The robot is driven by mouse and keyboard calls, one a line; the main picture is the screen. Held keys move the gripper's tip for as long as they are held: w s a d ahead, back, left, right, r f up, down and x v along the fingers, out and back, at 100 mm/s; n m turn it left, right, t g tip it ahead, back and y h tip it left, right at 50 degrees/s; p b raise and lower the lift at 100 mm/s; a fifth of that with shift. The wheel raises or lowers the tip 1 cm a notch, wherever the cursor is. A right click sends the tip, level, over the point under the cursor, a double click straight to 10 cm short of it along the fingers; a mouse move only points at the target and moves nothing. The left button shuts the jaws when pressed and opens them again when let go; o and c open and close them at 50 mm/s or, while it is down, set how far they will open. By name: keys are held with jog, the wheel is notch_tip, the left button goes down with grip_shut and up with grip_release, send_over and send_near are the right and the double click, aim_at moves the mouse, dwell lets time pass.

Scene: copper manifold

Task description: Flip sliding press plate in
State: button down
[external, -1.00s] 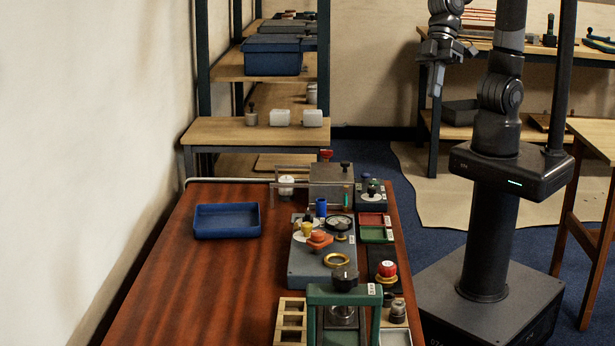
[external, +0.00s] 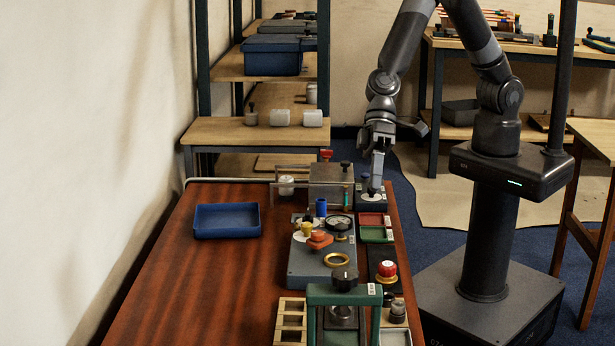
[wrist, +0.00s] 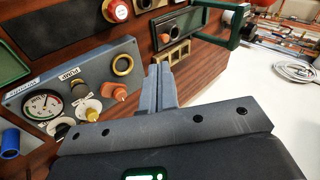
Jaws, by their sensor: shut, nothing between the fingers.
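The green press frame (external: 317,298) with a black knob (external: 344,278) stands at the front end of the table. A grey metal part (external: 341,316) shows inside it; I cannot tell clearly whether this is the sliding plate or how far it is in. In the wrist view a green frame (wrist: 229,38) shows at the top, partly cut off. My gripper (external: 375,189) is shut and empty. It points down at the small grey box (external: 362,205) at the table's back right, well away from the press. Its fingers also show in the wrist view (wrist: 160,70).
A grey gauge panel (external: 303,265) with coloured valves and a brass ring lies between my gripper and the press. The table's left half is mostly clear around a blue tray (external: 227,233).

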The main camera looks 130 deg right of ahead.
jog(key=w+d+f+m, duration=0.1)
jog(key=w+f+m, duration=0.2)
jog(key=f, duration=0.5)
jog(key=shift+w+d+f, duration=0.2)
jog(key=shift+w+d, duration=0.05)
jog(key=shift+w, duration=0.65)
jog(key=x, duration=1)
jog(key=shift+w+a, duration=0.1)
jog(key=shift+w, duration=0.05)
jog(key=shift+w+a, duration=0.55)
jog(key=shift+w, duration=0.2)
jog(key=shift+w+a+f, duration=0.2)
jog(key=shift+w+a, duration=0.35)
jog(key=shift+w, duration=0.3)
